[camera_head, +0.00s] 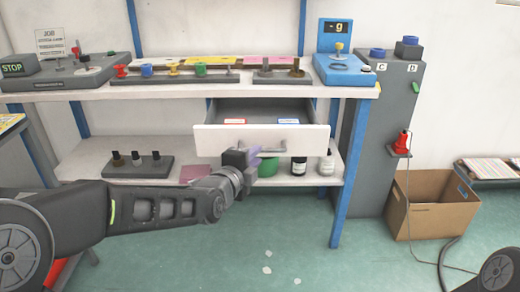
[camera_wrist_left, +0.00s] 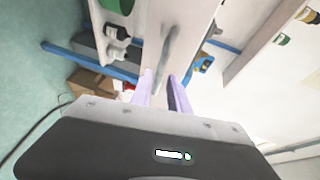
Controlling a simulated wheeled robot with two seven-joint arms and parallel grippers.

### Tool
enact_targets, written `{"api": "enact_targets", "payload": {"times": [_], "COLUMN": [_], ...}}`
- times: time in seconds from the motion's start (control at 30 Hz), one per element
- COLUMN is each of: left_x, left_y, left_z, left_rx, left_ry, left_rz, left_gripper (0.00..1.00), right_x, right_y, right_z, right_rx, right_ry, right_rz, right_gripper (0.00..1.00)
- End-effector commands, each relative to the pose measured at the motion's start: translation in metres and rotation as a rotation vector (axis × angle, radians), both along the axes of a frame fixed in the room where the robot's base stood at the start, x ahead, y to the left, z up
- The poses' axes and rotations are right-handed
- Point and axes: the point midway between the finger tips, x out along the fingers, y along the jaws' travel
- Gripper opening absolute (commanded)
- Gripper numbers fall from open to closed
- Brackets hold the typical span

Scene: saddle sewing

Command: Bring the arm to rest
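My left arm (camera_head: 140,208) reaches in from the left, and its gripper (camera_head: 254,154) is in front of the open drawer (camera_head: 230,146), left of the drawer's handle (camera_head: 287,149). In the left wrist view the two pale purple fingers of the left gripper (camera_wrist_left: 163,82) stand apart, with nothing seen held between them. The drawer's white front (camera_wrist_left: 185,25) shows tilted beyond the fingertips. Only a round part of my right arm (camera_head: 502,274) shows at the lower right; its gripper is out of view.
The drawer juts from under the white bench (camera_head: 180,90). Bottles (camera_head: 299,165) and a dark block (camera_head: 140,166) stand on the lower shelf. A cardboard box (camera_head: 430,208) and grey cabinet (camera_head: 385,140) are at right. A blue scale (camera_head: 343,70) sits on the bench. The floor in front is mostly clear.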

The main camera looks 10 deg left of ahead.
Motion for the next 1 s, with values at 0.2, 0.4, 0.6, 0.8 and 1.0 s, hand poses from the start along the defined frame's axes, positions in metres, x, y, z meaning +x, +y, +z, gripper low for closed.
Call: {"api": "enact_targets", "payload": {"times": [0.2, 0.4, 0.6, 0.8, 1.0], "left_x": [-0.021, -0.022, -0.022, -0.024, -0.042], "left_y": [0.003, 0.003, 0.003, 0.002, -0.040], "left_z": [0.005, 0.004, 0.004, -0.001, -0.072], "left_rx": [-0.001, -0.001, -0.021, -0.259, -0.755], "left_ry": [-0.001, 0.000, 0.003, 0.056, 0.317], "left_rz": [0.000, 0.000, 0.004, 0.047, 0.147], "left_gripper": [0.21, 0.21, 0.21, 0.21, 0.21], "right_x": [-0.002, -0.002, -0.002, -0.002, -0.002], "right_y": [0.002, 0.002, 0.002, 0.002, 0.002], "right_z": [0.007, 0.006, 0.006, 0.006, 0.006], "right_rx": [0.003, 0.003, 0.003, 0.003, 0.002], "right_ry": [0.003, 0.003, 0.003, 0.003, 0.002], "right_rz": [0.005, 0.005, 0.005, 0.005, 0.004], "right_gripper": [0.36, 0.36, 0.36, 0.36, 0.36]}}
